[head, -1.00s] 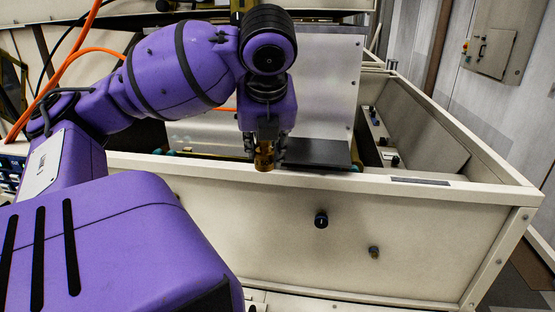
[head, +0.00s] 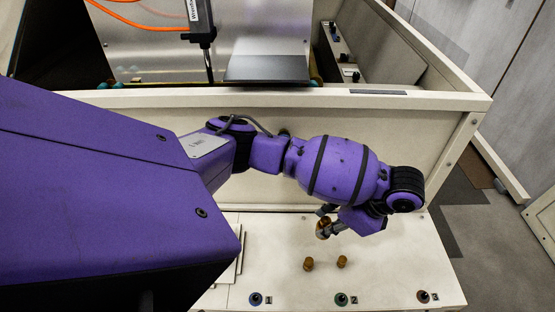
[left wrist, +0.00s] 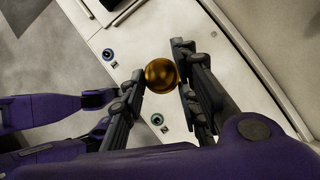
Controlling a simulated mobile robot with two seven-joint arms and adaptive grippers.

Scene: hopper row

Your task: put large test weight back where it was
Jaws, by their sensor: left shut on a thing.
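The large test weight (head: 321,232) is a brass, rounded piece held in my left gripper (head: 328,222), above the white ledge at the front of the bin. In the left wrist view the weight (left wrist: 161,76) sits between the two dark fingertips (left wrist: 160,65), with one finger on each side. Two smaller brass weights, a left one (head: 308,264) and a right one (head: 342,262), stand on the ledge just below the gripper. My right gripper is not in view.
The white ledge (head: 385,268) carries several numbered round fittings along its front edge, such as the green one (head: 341,299) and the dark blue one (head: 255,299). The bin's front wall (head: 440,130) rises behind my arm. The ledge right of the weights is clear.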

